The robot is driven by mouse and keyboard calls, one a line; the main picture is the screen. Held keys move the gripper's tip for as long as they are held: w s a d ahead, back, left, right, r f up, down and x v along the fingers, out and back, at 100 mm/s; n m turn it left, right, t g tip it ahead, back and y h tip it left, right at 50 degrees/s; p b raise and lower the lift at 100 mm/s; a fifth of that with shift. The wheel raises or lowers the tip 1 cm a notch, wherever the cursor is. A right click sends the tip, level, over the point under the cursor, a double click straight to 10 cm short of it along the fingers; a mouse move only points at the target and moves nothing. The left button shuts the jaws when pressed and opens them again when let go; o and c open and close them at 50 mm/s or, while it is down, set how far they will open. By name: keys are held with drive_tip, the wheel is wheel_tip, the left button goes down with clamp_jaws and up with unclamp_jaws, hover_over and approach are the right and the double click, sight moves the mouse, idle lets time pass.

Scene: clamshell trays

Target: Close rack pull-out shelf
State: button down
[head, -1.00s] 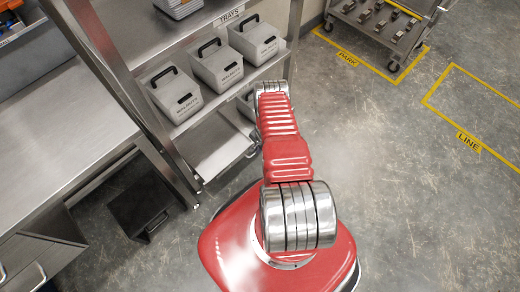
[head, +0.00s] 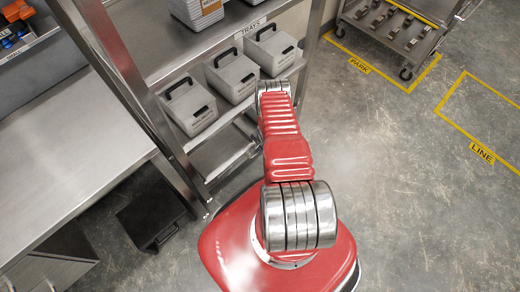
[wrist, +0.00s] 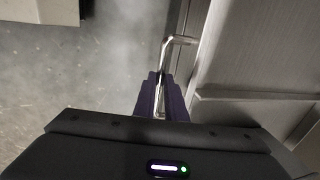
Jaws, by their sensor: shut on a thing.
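The rack's pull-out shelf (head: 222,156) is the low metal panel beneath the rows of lidded boxes in the head view. Its front edge sticks out a little past the rack. In the wrist view a bent metal bar handle (wrist: 178,41) runs alongside a brushed metal panel (wrist: 245,60). My gripper (wrist: 161,82) is shut on this handle, its two dark fingers around the bar. In the head view my red arm reaches to the rack and hides the gripper and the shelf's right end.
Lidded grey boxes (head: 231,75) stand on the rack shelf above. A rack post (head: 135,85) and a steel bench (head: 75,130) are at left. A dark bin (head: 150,215) sits on the floor. A cart (head: 390,30) is at top right; floor at right is clear.

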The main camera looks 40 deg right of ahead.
drive_tip(key=shift+w+r, duration=0.15)
drive_tip(key=shift+w, duration=0.3)
drive_tip(key=c, duration=2)
unclamp_jaws()
drive_tip(key=shift+o, duration=1)
drive_tip(key=shift+s, duration=0.15)
drive_tip(key=shift+s, duration=0.1)
drive_tip(key=shift+r, duration=0.1)
wheel_tip(320, 180, up, 13)
drive_tip(key=s, duration=0.2)
drive_tip(key=shift+s, duration=0.35)
drive_tip(key=shift+d, duration=0.1)
